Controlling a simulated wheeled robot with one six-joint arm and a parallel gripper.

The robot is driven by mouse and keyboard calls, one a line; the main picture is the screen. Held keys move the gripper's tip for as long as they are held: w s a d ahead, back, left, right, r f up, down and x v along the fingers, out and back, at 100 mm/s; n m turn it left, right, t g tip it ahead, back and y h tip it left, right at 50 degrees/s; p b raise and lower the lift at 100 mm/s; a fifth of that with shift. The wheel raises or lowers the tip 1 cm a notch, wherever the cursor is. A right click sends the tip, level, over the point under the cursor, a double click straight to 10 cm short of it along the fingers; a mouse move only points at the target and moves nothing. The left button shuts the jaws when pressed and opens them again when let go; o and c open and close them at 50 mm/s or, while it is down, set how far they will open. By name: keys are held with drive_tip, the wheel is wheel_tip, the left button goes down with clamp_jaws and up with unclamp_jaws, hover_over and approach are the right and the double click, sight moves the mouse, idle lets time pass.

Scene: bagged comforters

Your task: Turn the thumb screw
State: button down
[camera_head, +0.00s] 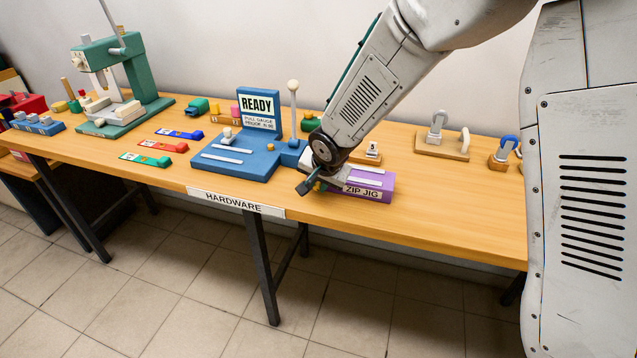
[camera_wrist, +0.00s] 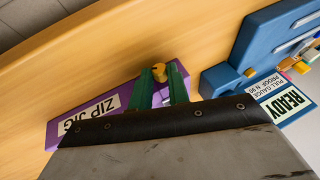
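The thumb screw (camera_wrist: 159,73) is a small yellow knob at the end of the purple zip jig (camera_wrist: 66,110). The jig (camera_head: 372,182) carries a white "ZIP JIG" label and lies near the table's front edge in the head view. My gripper (camera_wrist: 159,74) has its two green fingers on either side of the knob, at their tips. No clear gap shows between the fingers and the knob, so they look closed on it. In the head view my gripper (camera_head: 310,183) reaches down to the jig's left end and mostly hides the knob.
A blue gauge stand (camera_head: 235,160) with a "READY" sign and a white-balled lever (camera_head: 293,88) is just left of the jig. A wooden block (camera_head: 366,154) marked 5 sits behind it. A green press (camera_head: 120,75) stands far left. Bare table (camera_head: 440,205) lies to the right.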

drive_tip(key=shift+a+h, duration=0.15)
drive_tip(key=shift+h, duration=0.15)
drive_tip(key=shift+w+a+r+g+h, duration=0.1)
drive_tip(key=shift+a+g+h, duration=0.05)
drive_tip(key=shift+g+h, duration=0.3)
drive_tip(key=h, duration=0.1)
drive_tip(key=n+g+h, duration=0.1)
drive_tip(key=h, duration=0.1)
drive_tip(key=a+g+h, duration=0.1)
drive_tip(key=shift+w+n+h, duration=0.25)
drive_tip(key=shift+n+h, duration=0.05)
drive_tip(key=shift+h, duration=0.05)
drive_tip(key=h, duration=0.2)
drive_tip(key=g+h, duration=0.1)
drive_tip(key=shift+w+a+f+n, duration=0.1)
drive_tip(key=shift+a+f+n, duration=0.2)
drive_tip(key=shift+w+a+f+n+g+h, duration=0.1)
drive_tip(key=shift+n+g+h, duration=0.1)
drive_tip(key=shift+h, duration=0.6)
drive_tip(key=shift+a+f+n+g+h, duration=0.1)
drive_tip(key=shift+n+g+h, duration=0.1)
drive_tip(key=shift+h, duration=0.6)
drive_tip(key=c, duration=1.3)
unclamp_jaws()
